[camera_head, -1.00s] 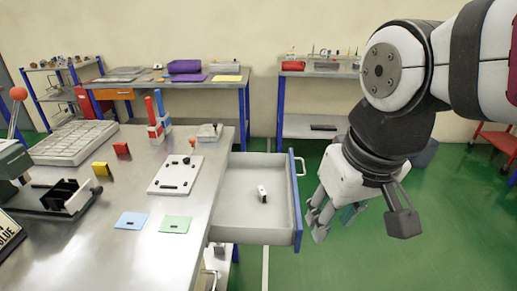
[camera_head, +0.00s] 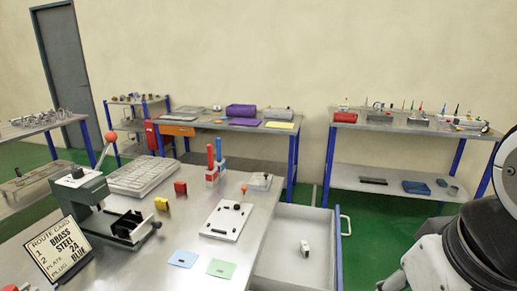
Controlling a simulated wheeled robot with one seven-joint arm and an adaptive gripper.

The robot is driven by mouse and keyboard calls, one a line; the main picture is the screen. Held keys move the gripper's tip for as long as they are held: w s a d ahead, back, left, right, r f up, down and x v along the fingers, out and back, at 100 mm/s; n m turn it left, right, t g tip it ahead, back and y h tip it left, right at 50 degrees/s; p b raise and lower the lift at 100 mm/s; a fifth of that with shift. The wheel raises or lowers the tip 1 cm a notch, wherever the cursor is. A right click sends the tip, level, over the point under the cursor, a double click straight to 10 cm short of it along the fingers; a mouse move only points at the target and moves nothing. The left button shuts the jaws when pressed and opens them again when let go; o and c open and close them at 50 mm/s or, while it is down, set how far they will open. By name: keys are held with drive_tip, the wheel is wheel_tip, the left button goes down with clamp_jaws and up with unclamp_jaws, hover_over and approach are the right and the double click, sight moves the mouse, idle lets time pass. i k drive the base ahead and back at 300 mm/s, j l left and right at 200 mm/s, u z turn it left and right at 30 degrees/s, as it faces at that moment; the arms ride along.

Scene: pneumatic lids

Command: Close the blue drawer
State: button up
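The blue drawer (camera_head: 338,248) is pulled out from the right side of the metal workbench. Its front panel is blue with a pale handle (camera_head: 347,222), and its inside is light grey. A small white block with a dark part (camera_head: 305,248) lies in it. The lower part of the drawer is cut off by the frame's bottom edge. My gripper (camera_head: 428,264) is at the lower right, to the right of the drawer front and apart from it. Its fingers are mostly cut off below, so their opening is hidden.
The workbench (camera_head: 150,262) holds a press, a route card, blue and green plates, a white plate, colored blocks and a grey tray. More tables stand along the back wall. Green floor shows between the drawer and the back right table (camera_head: 400,182).

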sight(281, 266)
drive_tip(key=k+l+u, duration=0.1)
drive_tip(key=l, duration=0.3)
drive_tip(key=k+l+u, duration=0.1)
drive_tip(key=l, duration=0.25)
drive_tip(key=k+l+u, duration=0.1)
drive_tip(key=l, duration=0.25)
drive_tip(key=k+l+u, duration=0.1)
drive_tip(key=l, duration=0.25)
drive_tip(key=k, duration=0.1)
